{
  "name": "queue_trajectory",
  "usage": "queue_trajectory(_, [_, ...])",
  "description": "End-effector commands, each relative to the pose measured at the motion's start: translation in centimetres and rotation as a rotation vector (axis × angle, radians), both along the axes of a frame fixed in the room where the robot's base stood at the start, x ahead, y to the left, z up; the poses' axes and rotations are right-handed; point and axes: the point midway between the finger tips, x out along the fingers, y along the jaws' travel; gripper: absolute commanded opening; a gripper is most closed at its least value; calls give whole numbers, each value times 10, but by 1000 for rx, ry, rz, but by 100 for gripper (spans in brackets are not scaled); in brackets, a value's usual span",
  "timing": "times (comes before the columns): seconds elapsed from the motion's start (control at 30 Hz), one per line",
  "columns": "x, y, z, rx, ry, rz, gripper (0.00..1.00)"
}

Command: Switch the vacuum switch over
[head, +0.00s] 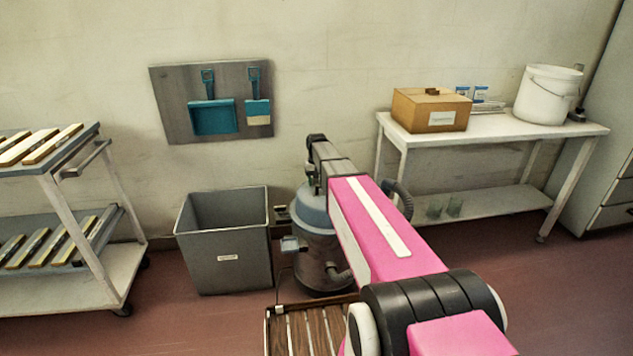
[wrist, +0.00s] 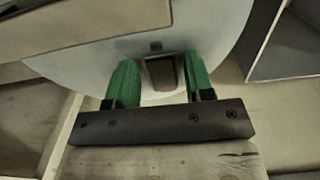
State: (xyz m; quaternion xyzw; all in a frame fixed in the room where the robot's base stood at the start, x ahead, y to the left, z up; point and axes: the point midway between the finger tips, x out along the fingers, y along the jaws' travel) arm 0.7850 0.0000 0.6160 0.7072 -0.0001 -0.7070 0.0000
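The vacuum (head: 318,240) is a canister with a blue-grey top and a dark lower body, standing on the floor right of the grey bin. My arm hides part of it in the head view. In the wrist view its pale round lid (wrist: 85,72) fills the upper middle. A small dark switch-like part with a pale rim (wrist: 163,74) sits on the lid. My gripper (wrist: 162,75) has green fingers, apart, one on each side of that part. Narrow gaps seem to show beside it; contact is unclear. Which way the switch is set cannot be told.
The grey bin (head: 228,262) stands close left of the vacuum. A slatted wooden piece (head: 290,330) lies in front. A white table (head: 490,127) with a cardboard box (head: 430,112) and white bucket (head: 548,95) is at right. A trolley (head: 75,190) stands left. Floor at right is clear.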

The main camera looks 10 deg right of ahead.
Motion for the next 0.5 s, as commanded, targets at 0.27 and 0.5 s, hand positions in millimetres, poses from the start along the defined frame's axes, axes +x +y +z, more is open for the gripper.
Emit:
queue_trajectory(0.27, [0,0,0,0,3,0,4])
queue_trajectory(0.5, [7,0,1,0,129,0,4])
